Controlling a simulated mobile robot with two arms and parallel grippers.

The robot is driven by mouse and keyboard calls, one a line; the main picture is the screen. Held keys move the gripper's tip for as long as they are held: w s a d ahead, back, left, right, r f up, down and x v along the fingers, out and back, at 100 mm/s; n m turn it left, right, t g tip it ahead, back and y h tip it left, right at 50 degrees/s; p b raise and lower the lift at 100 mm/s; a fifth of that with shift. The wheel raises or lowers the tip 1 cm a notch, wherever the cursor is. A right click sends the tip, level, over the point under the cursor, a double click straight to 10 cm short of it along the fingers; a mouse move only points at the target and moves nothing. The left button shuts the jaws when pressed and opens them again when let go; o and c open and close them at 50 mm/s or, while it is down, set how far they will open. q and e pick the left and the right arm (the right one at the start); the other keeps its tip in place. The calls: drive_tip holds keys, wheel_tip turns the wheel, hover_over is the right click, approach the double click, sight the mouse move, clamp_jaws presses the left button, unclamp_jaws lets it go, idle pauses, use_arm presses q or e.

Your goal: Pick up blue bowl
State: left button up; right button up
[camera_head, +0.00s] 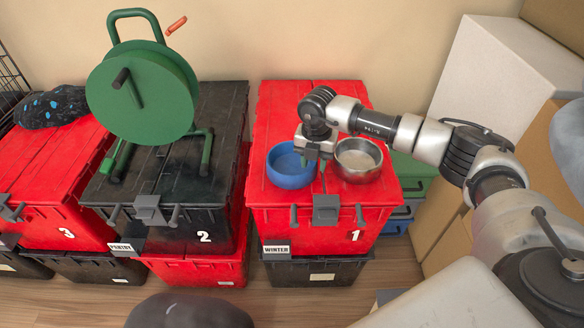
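The blue bowl (283,178) sits upright on the lid of the red tote (276,117) marked 1, left of a steel bowl (358,170). My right gripper (314,168) points down at the right rim of the blue bowl, between the two bowls. Its fingers look apart, one by the inner side of the rim and one outside it. Whether they touch the bowl cannot be told. The gripper hides part of the bowl's right edge. My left gripper is not in view.
A green cable reel (160,95) stands on the black tote (222,115) marked 2. A dark blue-spotted item (52,107) lies on the red tote (35,175) marked 3. Pale boxes (490,75) stand at the right. The red lid is clear behind the bowls.

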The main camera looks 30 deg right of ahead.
drive_tip(key=shift+f, duration=0.3)
clamp_jaws()
